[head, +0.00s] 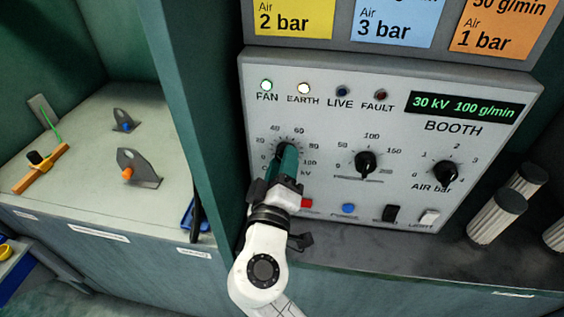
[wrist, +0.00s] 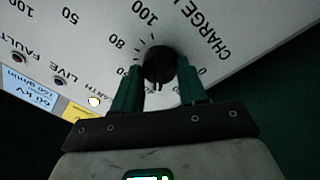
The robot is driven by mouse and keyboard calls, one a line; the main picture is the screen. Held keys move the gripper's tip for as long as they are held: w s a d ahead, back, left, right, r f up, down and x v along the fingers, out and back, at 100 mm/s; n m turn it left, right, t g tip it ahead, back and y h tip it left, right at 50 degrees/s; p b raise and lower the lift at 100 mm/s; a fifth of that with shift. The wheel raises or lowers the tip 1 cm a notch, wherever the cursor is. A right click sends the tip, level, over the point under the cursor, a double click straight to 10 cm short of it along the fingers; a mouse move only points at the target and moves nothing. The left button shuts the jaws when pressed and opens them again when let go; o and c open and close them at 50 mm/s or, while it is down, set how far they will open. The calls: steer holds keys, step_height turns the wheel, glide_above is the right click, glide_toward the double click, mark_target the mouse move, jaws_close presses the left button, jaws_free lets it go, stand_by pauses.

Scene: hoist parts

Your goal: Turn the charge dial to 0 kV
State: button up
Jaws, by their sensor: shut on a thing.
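The charge dial is a round black knob (wrist: 157,62) on the grey panel (head: 330,110). It shows clearly in the wrist view, with scale numbers around it and "CHARGE" printed beside it. My gripper (wrist: 157,78) has its two teal fingers on opposite sides of the knob, shut on it. In the head view my gripper (head: 287,162) covers most of the dial; the marks 40, 60, 80 and kV show around it. The panel display (head: 466,104) reads 30 kV 100 g/min. The dial's exact pointer angle is hard to tell.
Two more black dials stand to the right, the middle dial (head: 366,163) and the air dial (head: 446,173). The red button (head: 307,203), blue button (head: 348,209) and switches sit below. The FAN lamp (head: 267,86) and EARTH lamp (head: 304,88) are lit. Pale ribbed cylinders (head: 497,215) stand at right.

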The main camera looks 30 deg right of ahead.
steer(key=shift+s+d+n+y+p, duration=0.1)
steer(key=shift+n+y+p, duration=0.35)
steer(key=shift+n+p, duration=3.05)
steer(key=shift+n+y+p, duration=0.45)
steer(key=shift+n+p, duration=1.45)
steer(key=shift+n, duration=3.1)
steer(key=shift+f, duration=0.1)
steer(key=o, duration=1.1)
steer(key=shift+c, duration=0.2)
steer(key=shift+s, duration=0.1)
steer(key=b+v, duration=0.2)
steer(key=v, duration=0.8)
steer(key=shift+s, duration=0.3)
